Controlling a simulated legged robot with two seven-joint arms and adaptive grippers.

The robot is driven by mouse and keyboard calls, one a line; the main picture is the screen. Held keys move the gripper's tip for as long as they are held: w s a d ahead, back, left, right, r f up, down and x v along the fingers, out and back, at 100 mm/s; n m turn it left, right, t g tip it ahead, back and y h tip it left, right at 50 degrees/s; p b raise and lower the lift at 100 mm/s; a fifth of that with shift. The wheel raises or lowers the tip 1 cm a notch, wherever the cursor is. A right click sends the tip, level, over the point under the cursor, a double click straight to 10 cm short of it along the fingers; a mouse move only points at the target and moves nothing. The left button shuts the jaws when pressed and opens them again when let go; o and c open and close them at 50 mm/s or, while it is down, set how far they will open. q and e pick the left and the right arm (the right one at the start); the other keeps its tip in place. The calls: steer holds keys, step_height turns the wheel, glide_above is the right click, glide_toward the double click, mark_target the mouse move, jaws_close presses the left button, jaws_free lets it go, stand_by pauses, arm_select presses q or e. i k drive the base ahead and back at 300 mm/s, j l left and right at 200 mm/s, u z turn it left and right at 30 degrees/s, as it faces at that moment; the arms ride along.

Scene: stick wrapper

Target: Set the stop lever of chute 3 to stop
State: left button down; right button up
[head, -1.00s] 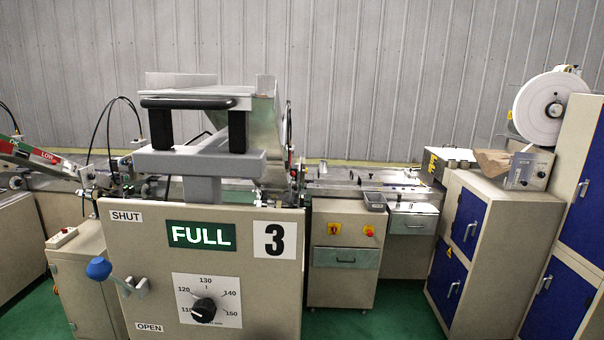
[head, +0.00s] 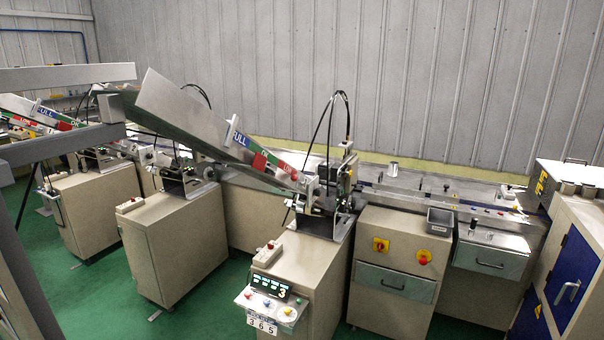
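A long metal chute (head: 200,110) slopes down to the right in the head view, with a blue FULL mark, a green band and a red band on its side. Its low end meets a feeder head (head: 325,190) on a beige cabinet (head: 325,275). I cannot make out with certainty which part is the stop lever. Neither of my grippers is in view.
Similar chutes and cabinets (head: 170,240) stand to the left. A beige cabinet (head: 395,265) with yellow and red switches and a conveyor (head: 440,200) are to the right. Grey beams (head: 60,77) cross the left side. Green floor (head: 200,315) is open in front.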

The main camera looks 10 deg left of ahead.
mark_target(293, 177)
steer(key=i+l+u, duration=0.1)
steer(key=i+l, duration=0.2)
steer(key=i+l+u, duration=0.1)
steer(key=i+l, duration=0.15)
steer(key=i+l+u, duration=0.1)
steer(key=i+l, duration=0.2)
steer(key=l, duration=0.15)
steer(key=i+l+u, duration=0.1)
steer(key=i+l, duration=0.15)
steer(key=l, duration=0.15)
steer(key=i+l+u, duration=0.1)
steer(key=l, duration=0.3)
steer(key=i+l+u, duration=0.1)
steer(key=i+l, duration=0.25)
steer(key=i+l+u, duration=0.1)
steer(key=l, duration=0.4)
steer(key=i, duration=0.1)
